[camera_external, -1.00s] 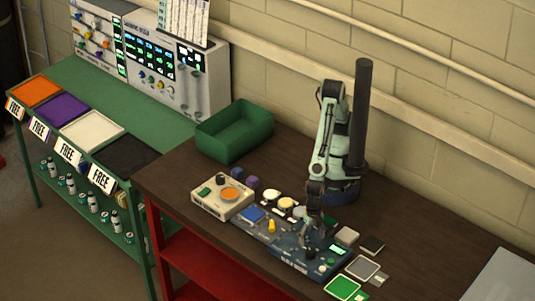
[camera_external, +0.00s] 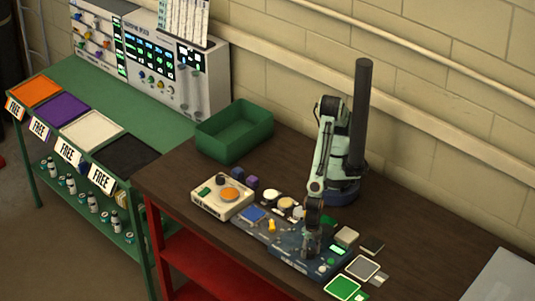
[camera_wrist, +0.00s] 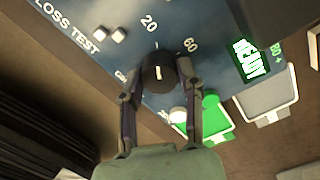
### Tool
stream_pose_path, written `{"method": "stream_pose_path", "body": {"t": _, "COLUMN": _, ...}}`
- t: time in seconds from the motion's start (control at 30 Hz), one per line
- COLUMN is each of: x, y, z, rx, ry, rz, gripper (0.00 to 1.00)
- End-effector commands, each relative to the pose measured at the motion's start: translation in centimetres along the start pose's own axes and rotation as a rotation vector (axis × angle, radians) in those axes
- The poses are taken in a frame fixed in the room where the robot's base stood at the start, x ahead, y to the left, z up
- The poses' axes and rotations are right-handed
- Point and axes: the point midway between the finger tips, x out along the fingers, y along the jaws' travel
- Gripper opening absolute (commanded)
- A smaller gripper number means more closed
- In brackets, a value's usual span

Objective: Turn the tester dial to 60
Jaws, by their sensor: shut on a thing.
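The tester is a blue panel (camera_external: 282,247) on the brown bench. In the wrist view its black round dial (camera_wrist: 158,72) sits between the printed numbers 20 and 60, with 60 to the right. A light mark shows on the dial, but I cannot read its exact setting. My gripper (camera_wrist: 157,84) is shut on the dial, one finger on each side; it also shows over the tester in the external view (camera_external: 311,254). In the external view the gripper hides the dial.
Grey and green cards (camera_external: 343,287) lie right of the tester. A cream box with an orange disc (camera_external: 230,194) stands left of it. Small cups and blocks sit behind. A green bin (camera_external: 236,131) is at the back left. The bench to the right is mostly clear.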

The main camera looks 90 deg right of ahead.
Motion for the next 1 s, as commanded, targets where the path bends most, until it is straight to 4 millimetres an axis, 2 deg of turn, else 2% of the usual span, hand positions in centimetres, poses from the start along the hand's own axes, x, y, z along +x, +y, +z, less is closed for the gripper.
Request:
{"method": "stream_pose_path", "body": {"t": 0.27, "x": 0.05, "y": -0.01, "z": 0.03, "rx": 0.036, "ry": 0.000, "rz": -0.001, "gripper": 0.00}}
{"method": "stream_pose_path", "body": {"t": 0.43, "x": 0.06, "y": 0.01, "z": 0.05, "rx": 0.119, "ry": 0.000, "rz": -0.001, "gripper": 0.00}}
{"method": "stream_pose_path", "body": {"t": 1.0, "x": 0.06, "y": 0.00, "z": 0.07, "rx": 0.630, "ry": -0.001, "rz": -0.001, "gripper": 0.00}}
